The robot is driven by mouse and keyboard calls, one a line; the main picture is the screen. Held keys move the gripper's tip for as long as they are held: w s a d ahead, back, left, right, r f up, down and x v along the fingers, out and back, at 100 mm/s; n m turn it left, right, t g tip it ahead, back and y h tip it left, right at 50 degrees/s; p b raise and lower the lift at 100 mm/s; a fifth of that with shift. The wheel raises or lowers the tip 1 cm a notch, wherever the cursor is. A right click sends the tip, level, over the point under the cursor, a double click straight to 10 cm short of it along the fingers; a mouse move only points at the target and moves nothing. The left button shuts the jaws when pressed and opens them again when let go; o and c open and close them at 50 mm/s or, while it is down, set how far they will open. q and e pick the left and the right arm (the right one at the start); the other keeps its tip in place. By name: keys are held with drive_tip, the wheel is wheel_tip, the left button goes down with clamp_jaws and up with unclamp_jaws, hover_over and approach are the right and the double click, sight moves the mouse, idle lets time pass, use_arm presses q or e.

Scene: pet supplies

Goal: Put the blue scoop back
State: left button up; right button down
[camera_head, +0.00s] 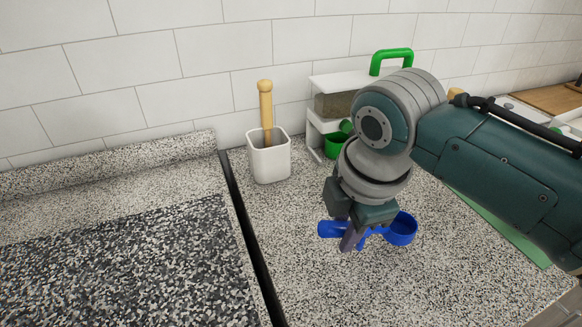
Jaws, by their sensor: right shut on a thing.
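The blue scoop (402,229) is at my right gripper (350,238), over the right-hand speckled counter. Its round cup points right and its handle end shows to the left of the fingers. My right gripper points down and is shut on the scoop's handle. I cannot tell whether the scoop touches the counter or is just above it. My left gripper is not in view.
A white square holder (269,160) with a wooden-handled tool (265,105) stands near the wall. Behind my right arm are a white dispenser (327,83) with a green handle (391,57) and a green cup (334,146). A dark gap (250,240) divides the counters. The front counter is clear.

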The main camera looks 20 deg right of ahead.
drive_tip(key=shift+s+b+x, duration=0.2)
drive_tip(key=shift+b+x, duration=0.05)
drive_tip(key=shift+x, duration=0.65)
drive_tip(key=shift+s+b+x, duration=0.25)
drive_tip(key=shift+x, duration=0.7)
drive_tip(key=shift+f, duration=0.15)
drive_tip(key=shift+f, duration=0.15)
drive_tip(key=c, duration=0.7)
unclamp_jaws()
